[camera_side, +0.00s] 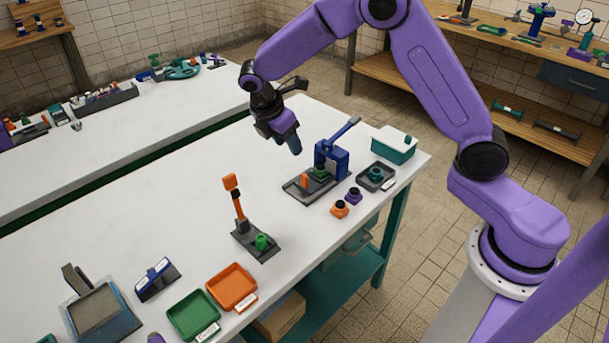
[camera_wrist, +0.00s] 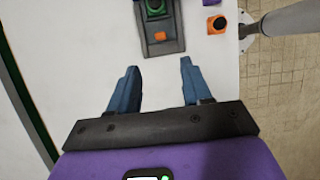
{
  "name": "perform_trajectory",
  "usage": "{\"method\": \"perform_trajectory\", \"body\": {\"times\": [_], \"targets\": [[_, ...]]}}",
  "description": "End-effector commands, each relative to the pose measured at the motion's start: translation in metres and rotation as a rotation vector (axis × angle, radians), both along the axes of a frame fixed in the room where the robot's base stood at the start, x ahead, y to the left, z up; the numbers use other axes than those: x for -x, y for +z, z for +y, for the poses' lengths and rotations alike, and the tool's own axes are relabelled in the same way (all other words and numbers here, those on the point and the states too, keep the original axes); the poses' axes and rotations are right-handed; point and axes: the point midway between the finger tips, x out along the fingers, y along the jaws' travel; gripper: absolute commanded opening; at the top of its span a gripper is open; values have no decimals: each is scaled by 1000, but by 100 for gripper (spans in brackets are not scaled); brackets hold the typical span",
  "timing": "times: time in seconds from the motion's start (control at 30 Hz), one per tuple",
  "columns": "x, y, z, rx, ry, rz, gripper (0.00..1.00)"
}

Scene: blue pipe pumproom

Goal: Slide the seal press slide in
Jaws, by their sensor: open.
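The seal press appears to be the blue press (camera_side: 332,160) with a raised lever, standing on the white table. Its dark slide plate (camera_side: 296,191) sticks out at the front, with an upright orange handle (camera_side: 304,181) and a green part (camera_side: 320,172) on it. In the wrist view the plate (camera_wrist: 148,50) is at the top, with the orange handle (camera_wrist: 160,36) and the green part (camera_wrist: 155,9). My gripper (camera_side: 293,147) hangs above the table, apart from the plate. In the wrist view its blue fingers (camera_wrist: 160,68) are apart and empty, pointing towards the orange handle.
An orange piece (camera_side: 340,209) and a purple piece (camera_side: 354,195) stand beside the press. A dark tray (camera_side: 376,187) and a teal box (camera_side: 394,150) are to its right. An orange-levered device (camera_side: 237,205) stands to the left. Table behind the press is clear.

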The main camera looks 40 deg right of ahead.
Motion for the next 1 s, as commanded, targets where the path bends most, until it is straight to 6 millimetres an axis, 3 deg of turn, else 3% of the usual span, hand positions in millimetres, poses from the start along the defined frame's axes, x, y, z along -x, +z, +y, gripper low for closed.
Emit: {"method": "perform_trajectory", "body": {"times": [0.6, 0.8, 1.0], "targets": [[1, -107, -44, 0, -4, 3, 49], [1, -132, -54, -1, -4, 2, 49], [0, -143, -59, -1, -3, -1, 49]]}}
